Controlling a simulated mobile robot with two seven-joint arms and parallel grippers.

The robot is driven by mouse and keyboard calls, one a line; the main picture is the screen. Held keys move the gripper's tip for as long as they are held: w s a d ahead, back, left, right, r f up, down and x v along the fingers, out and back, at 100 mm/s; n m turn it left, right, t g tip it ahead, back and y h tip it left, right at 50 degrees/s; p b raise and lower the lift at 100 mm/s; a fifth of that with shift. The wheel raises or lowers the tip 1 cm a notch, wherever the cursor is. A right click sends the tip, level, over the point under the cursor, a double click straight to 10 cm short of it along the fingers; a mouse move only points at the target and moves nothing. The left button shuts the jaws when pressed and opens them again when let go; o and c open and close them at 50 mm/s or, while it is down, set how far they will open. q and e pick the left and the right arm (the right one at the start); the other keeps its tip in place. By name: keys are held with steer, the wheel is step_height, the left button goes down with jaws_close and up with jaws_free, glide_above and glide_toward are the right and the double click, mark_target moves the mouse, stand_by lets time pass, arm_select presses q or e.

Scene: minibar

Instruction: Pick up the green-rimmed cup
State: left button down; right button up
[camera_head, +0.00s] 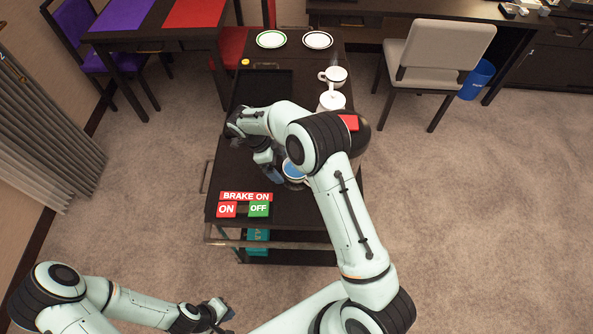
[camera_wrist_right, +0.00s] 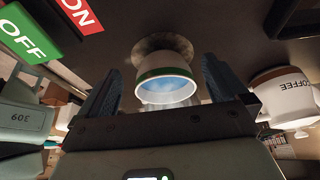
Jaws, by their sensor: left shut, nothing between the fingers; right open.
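The green-rimmed cup (camera_wrist_right: 163,60) is white with a green band at its rim and a blue inside. In the right wrist view it is ahead of my right gripper (camera_wrist_right: 165,88), between the lines of its two open fingers, with a gap on each side. In the head view a round white-edged thing with a blue inside (camera_head: 293,170), apparently this cup, is partly hidden by my right arm. My right gripper (camera_head: 272,170) is low over the cart beside it. My left gripper (camera_head: 222,312) is shut and empty at the bottom, away from the cart.
The dark cart (camera_head: 225,180) carries brake signs (camera_head: 246,197) near its front. A white canister marked COFFEE (camera_wrist_right: 285,95) stands beside the cup. A white cup (camera_head: 336,76), a green-rimmed plate (camera_head: 271,39) and a dark-rimmed plate (camera_head: 317,40) are farther back. A chair (camera_head: 440,50) stands right.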

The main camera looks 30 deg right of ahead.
mark_target(294, 175)
steer(key=s+d, duration=0.2)
steer(key=d, duration=0.2)
steer(key=shift+s+d, duration=0.15)
steer(key=shift+s, duration=0.25)
steer(key=shift+w+f, duration=0.1)
steer(key=shift+f, duration=0.45)
steer(key=c, duration=0.9)
steer(key=shift+c, duration=0.9)
steer(key=shift+d+r, duration=0.1)
